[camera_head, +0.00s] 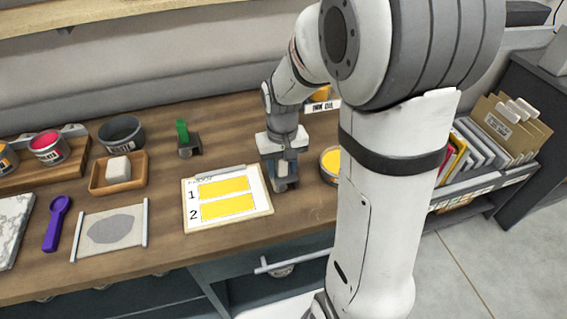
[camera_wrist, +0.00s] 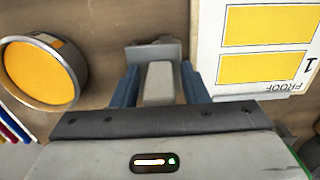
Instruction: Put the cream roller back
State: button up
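A small roller with a cream handle (camera_wrist: 159,82) and a grey frame (camera_wrist: 153,50) stands on the wooden bench in the wrist view. My gripper (camera_wrist: 160,80) has its two blue fingers on either side of the cream handle, with a narrow gap seeming to show at each side. In the head view my gripper (camera_head: 284,170) is low over the bench, just right of the proof board (camera_head: 187,212). The roller's grey lower part (camera_head: 287,185) shows beneath it. The rest of the roller is hidden there.
An open yellow ink tin (camera_head: 330,162) stands right of my gripper, partly behind my arm. A green-handled roller (camera_head: 184,135) stands behind the board. A wooden tray with a white block (camera_head: 118,168), a dark tin (camera_head: 122,132) and a purple scoop (camera_head: 56,222) are at left.

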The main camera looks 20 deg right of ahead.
jog(key=shift+o, duration=0.4)
jog(key=shift+s+r, duration=0.1)
jog(key=shift+r, duration=0.1)
jog(key=shift+r+p, duration=0.5)
jog(key=shift+r, duration=0.05)
notch_tip(320, 180, up, 11)
jog(key=s+t, duration=0.3)
jog(key=s, duration=1.1)
jog(key=shift+d+f, duration=0.25)
jog(key=shift+f, duration=0.05)
